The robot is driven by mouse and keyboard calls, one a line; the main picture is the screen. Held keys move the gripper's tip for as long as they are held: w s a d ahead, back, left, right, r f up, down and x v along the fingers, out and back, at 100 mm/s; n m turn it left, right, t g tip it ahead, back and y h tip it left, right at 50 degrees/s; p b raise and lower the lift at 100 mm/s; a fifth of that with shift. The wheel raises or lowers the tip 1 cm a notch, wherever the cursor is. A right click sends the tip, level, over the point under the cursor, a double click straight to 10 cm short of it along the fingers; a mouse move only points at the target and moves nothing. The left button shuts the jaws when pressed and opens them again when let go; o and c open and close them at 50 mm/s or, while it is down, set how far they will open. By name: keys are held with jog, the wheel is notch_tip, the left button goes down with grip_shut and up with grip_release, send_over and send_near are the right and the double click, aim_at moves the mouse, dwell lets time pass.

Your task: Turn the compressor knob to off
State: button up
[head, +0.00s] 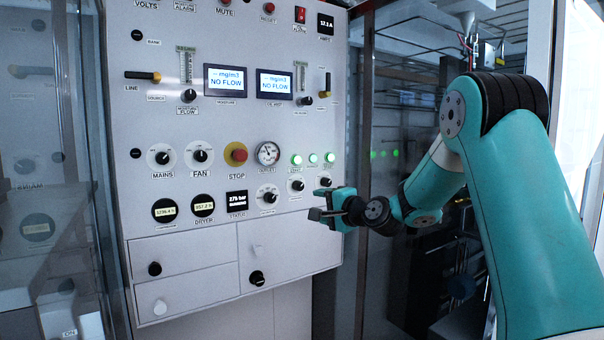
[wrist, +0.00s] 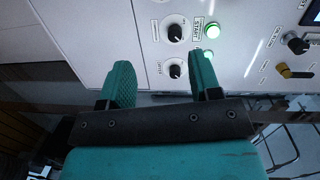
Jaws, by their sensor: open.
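The panel (head: 215,115) carries several black knobs, and the small labels by the lower right ones are too blurred to tell which is the compressor knob. Near my gripper, one small knob (head: 297,185) sits below the green lights, and another (head: 325,182) is just above the fingers. My gripper (head: 318,203) is open and empty in front of the panel's lower right part. In the wrist view, a knob (wrist: 176,70) shows in the gap between the two fingers, and a second knob (wrist: 176,32) lies beyond. I cannot tell whether a finger touches the panel.
A larger knob (head: 268,197) and a pressure gauge (head: 268,153) are left of my gripper. A green light (wrist: 212,31) labelled START is close to the right finger. Drawers with knobs (head: 257,278) are below. A glass door (head: 385,110) stands right of the panel.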

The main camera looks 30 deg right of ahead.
jog(key=m+t+h+p, duration=0.1)
jog(key=m+h, duration=0.1)
send_near(300, 187)
jog(key=w+p, duration=0.7)
jog(key=w, duration=0.1)
jog(key=shift+r+p, duration=0.1)
jog(key=shift+p, duration=0.25)
jog(key=shift+w, duration=0.65)
jog(key=c, duration=0.9)
